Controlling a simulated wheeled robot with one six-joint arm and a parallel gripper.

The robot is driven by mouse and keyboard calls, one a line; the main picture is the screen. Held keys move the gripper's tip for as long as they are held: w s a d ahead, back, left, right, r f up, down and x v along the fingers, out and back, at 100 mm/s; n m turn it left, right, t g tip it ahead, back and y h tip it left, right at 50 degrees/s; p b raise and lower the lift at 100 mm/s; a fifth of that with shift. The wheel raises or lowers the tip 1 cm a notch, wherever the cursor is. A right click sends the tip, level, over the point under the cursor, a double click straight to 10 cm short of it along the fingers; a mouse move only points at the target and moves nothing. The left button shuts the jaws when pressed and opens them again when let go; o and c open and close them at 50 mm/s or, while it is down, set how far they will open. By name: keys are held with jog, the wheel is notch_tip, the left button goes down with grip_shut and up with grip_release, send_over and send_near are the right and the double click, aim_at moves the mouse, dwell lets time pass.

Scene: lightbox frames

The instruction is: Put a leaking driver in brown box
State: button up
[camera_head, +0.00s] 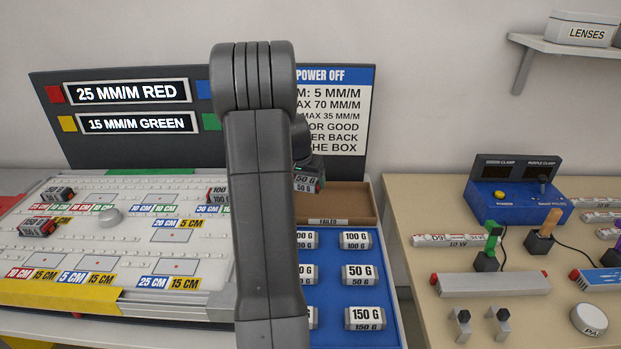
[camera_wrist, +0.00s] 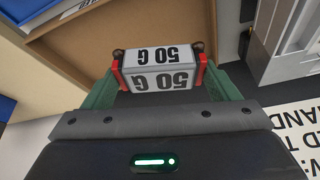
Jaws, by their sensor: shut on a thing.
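In the head view, this block (camera_head: 307,184) is in the air by the left part of the brown box (camera_head: 355,205), partly behind my arm. The brown box has a FAILED label on its front. In the wrist view, the box (camera_wrist: 110,35) lies behind and left of the block. I see no clear leak mark on the block.
A blue tray (camera_head: 385,300) with several weights stands in front of the box. A notice panel (camera_head: 340,120) stands behind the box. A beige table (camera_head: 450,325) is at right.

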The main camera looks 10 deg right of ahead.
notch_tip(320, 180, down, 7)
jog(key=b, duration=0.4)
jog(key=shift+f, duration=0.15)
jog(key=o, duration=0.9)
jog(key=v, duration=1.4)
jog(key=shift+b, duration=0.4)
jog(key=shift+w, duration=0.1)
